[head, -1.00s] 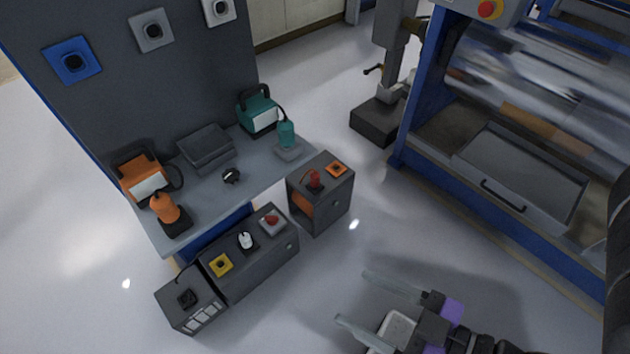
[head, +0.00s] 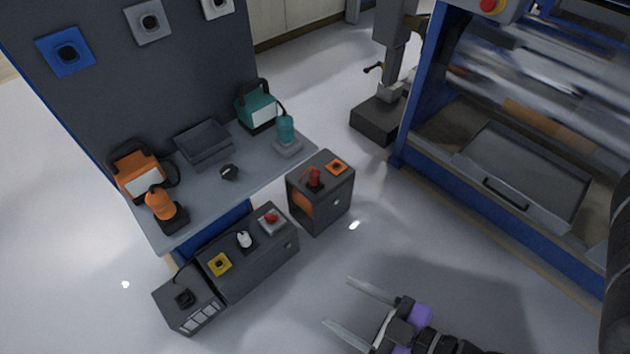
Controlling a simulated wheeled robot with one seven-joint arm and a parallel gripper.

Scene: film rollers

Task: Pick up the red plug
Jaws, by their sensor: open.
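The red plug (head: 314,178) stands upright in a dark base on top of the small dark cabinet (head: 333,204) at the right end of the workbench. My gripper (head: 339,302) is at the lower middle of the head view, over the open floor. Its two long pale fingers are apart with nothing between them, and they point to the upper left towards the cabinets. The gripper is well clear of the plug and lower in the picture.
An orange socket (head: 336,167) sits beside the plug. The long low cabinet (head: 262,262) carries a yellow socket (head: 219,264), a white plug (head: 244,239) and a red button (head: 271,217). The workbench (head: 245,186) stands behind. A blue-framed machine (head: 480,200) is at right. Floor between is clear.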

